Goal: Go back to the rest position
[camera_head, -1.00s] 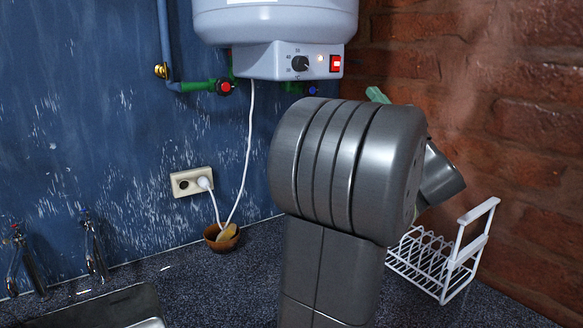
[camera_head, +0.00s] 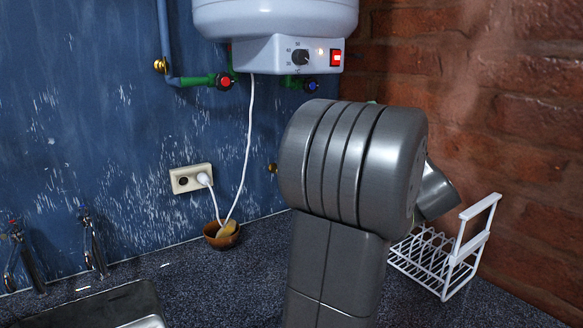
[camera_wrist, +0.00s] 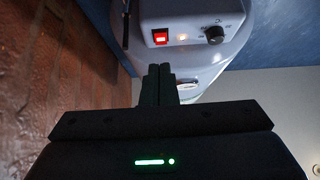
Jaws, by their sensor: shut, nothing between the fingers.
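My gripper (camera_wrist: 159,72) shows in the wrist view with its two dark fingers side by side, shut and empty. The wrist view looks up at the water heater (camera_wrist: 195,50) with its lit red switch and black knob. In the head view my grey arm stands in the middle and hides the gripper. The water heater (camera_head: 275,18) hangs on the wall above and behind the arm.
A white wire dish rack (camera_head: 437,262) stands on the counter right of my arm, by the brick wall (camera_head: 510,130). A brown bowl (camera_head: 222,240) sits below the wall socket (camera_head: 190,178). A sink (camera_head: 100,308) with taps (camera_head: 93,245) is at left.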

